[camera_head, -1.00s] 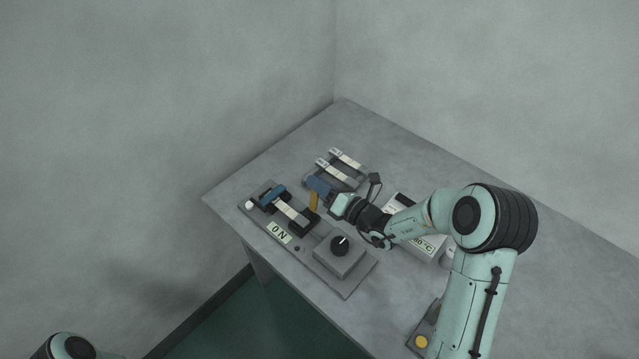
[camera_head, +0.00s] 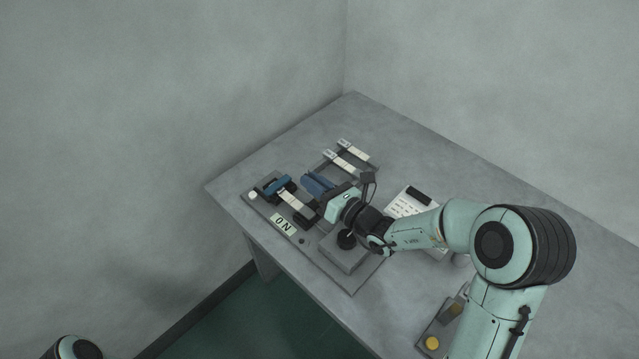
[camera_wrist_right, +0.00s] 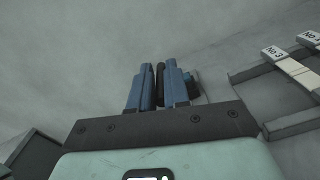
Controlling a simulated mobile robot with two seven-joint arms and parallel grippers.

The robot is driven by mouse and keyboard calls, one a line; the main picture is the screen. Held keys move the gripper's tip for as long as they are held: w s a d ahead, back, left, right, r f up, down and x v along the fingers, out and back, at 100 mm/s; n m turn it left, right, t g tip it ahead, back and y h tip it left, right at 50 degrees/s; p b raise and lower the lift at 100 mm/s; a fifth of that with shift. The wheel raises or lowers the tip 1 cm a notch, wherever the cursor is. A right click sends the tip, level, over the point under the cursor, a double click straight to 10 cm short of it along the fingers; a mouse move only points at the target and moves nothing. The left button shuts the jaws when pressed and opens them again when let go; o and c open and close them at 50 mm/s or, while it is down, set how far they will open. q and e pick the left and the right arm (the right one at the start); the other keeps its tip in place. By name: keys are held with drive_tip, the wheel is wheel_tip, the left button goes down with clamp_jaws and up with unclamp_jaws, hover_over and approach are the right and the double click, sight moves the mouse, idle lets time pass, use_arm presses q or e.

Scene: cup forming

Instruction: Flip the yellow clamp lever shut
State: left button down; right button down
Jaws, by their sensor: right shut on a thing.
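My right gripper (camera_head: 318,185) has blue fingers and is low beside the grey fixture plate (camera_head: 345,281), just right of its dark jaw end. In the right wrist view its fingers (camera_wrist_right: 158,88) are close together with a thin dark part (camera_wrist_right: 160,82) between them. No yellow shows on that part; the yellow clamp lever is hidden at the fingers in both current views. The fixture carries a pale strip (camera_head: 293,201) between dark blocks, with a blue piece (camera_head: 277,185) across its far end. My left gripper is out of view.
A rack with pale labelled strips (camera_head: 352,151) lies behind the gripper; it also shows in the right wrist view (camera_wrist_right: 275,53). The table's far right is clear.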

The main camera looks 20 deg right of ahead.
drive_tip(key=shift+s+a+f+n, duration=0.1)
drive_tip(key=shift+a+f+n, duration=0.1)
drive_tip(key=shift+n, duration=0.1)
drive_tip(key=shift+s+a+f+b, duration=0.15)
drive_tip(key=shift+a+b, duration=0.15)
drive_tip(key=shift+b, duration=0.2)
drive_tip(key=shift+a, duration=0.1)
drive_tip(key=c, duration=1.1)
unclamp_jaws()
drive_tip(key=shift+c, duration=0.2)
drive_tip(key=v, duration=1.2)
